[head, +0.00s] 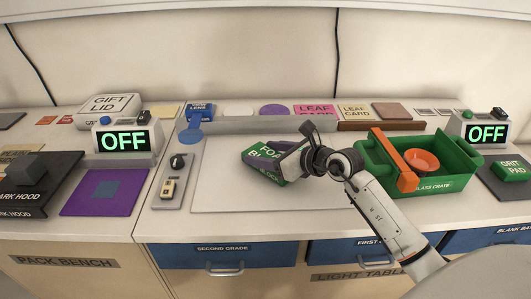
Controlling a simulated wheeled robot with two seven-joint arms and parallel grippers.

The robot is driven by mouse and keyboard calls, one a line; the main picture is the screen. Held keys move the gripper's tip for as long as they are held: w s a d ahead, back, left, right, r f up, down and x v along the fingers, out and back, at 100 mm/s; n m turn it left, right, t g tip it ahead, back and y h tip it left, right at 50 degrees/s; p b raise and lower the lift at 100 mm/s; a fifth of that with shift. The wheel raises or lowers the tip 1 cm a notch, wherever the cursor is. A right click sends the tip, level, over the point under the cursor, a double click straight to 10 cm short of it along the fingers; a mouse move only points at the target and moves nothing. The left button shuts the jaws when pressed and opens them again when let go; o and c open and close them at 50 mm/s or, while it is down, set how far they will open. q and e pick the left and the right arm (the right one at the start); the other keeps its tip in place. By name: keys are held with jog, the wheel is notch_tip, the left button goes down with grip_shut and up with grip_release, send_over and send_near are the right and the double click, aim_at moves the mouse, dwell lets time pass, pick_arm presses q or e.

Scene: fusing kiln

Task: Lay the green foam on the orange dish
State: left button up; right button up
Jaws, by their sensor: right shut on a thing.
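The green foam block (262,156), with a dark purple face and lettering, is tilted over the white panel of the light table. My right gripper (292,162) is shut on its right end. The gripper hides that end, and I cannot tell whether the block touches the panel. The orange dish (421,161) is round and sits inside the green glass crate (440,185), to the right of the gripper. My left gripper is not in view.
An orange bar (396,160) lies across the crate, left of the dish. A grey rail (260,125) and a brown strip (380,126) run behind the white panel (225,190). OFF displays stand at left (125,140) and right (486,133). The panel's front is clear.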

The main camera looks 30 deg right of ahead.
jog(key=shift+f, duration=0.1)
jog(key=o, duration=0.6)
jog(key=shift+f, duration=0.1)
jog(key=o, duration=0.4)
